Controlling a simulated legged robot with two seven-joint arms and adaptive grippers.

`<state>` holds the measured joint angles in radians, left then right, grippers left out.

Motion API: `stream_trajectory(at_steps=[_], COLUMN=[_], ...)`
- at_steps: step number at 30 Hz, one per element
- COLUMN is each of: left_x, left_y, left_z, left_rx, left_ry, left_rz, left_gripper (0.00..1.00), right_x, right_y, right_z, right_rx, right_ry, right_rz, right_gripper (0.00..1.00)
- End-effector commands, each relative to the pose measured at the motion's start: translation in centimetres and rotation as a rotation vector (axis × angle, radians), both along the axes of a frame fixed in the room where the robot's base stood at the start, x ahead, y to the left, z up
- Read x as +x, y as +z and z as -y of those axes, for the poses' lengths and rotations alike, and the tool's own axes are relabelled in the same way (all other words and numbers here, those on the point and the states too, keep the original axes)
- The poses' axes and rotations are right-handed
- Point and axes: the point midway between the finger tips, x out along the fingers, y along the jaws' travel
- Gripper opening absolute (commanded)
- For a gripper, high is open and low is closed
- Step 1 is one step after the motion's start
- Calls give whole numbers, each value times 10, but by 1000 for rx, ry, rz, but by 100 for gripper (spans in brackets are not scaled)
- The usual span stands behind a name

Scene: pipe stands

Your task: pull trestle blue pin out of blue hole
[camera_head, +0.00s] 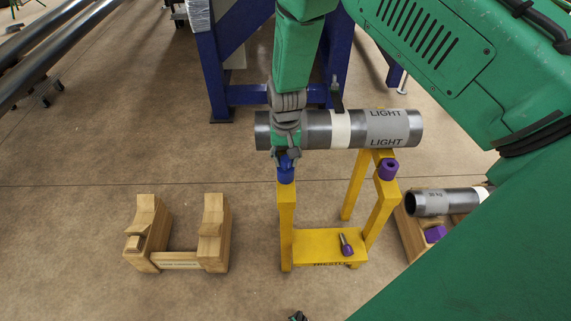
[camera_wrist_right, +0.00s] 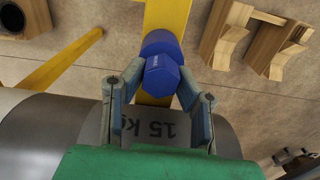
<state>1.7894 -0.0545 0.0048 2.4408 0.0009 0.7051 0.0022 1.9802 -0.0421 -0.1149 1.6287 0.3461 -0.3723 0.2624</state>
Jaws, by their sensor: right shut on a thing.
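The yellow trestle (camera_head: 330,244) stands upright in the middle of the head view. The blue hole (camera_head: 286,176) is a blue collar at the top of its left front leg; the collar shows in the right wrist view (camera_wrist_right: 160,42). The trestle blue pin (camera_wrist_right: 160,75) has a hexagonal head close against the collar. Its shaft is hidden, so I cannot tell how deep it sits. My right gripper (camera_head: 286,153) is shut on the pin head, one finger on each side in the wrist view (camera_wrist_right: 158,82). A small dark part at the bottom edge seems to be my left gripper (camera_head: 297,317).
A grey pipe marked LIGHT (camera_head: 349,130) lies across the trestle, close behind my right gripper. A purple pin (camera_head: 346,244) is on the trestle's shelf, and a purple collar (camera_head: 388,169) is on its right leg. An empty wooden stand (camera_head: 176,260) is at left.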

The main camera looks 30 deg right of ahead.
Motion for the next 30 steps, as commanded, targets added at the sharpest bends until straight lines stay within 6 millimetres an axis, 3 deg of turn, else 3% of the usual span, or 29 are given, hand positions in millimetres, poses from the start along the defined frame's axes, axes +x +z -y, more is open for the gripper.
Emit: stream_trajectory(at_steps=[17, 30], left_x=[0, 0], left_y=[13, 38], left_z=[0, 0], left_rx=[0, 0], left_ry=[0, 0], left_rz=[0, 0], left_gripper=[22, 22], right_x=[0, 0], right_y=[12, 39], right_z=[-1, 0], right_rx=[2, 1], right_ry=[0, 0], right_rz=[-1, 0], right_gripper=[0, 0])
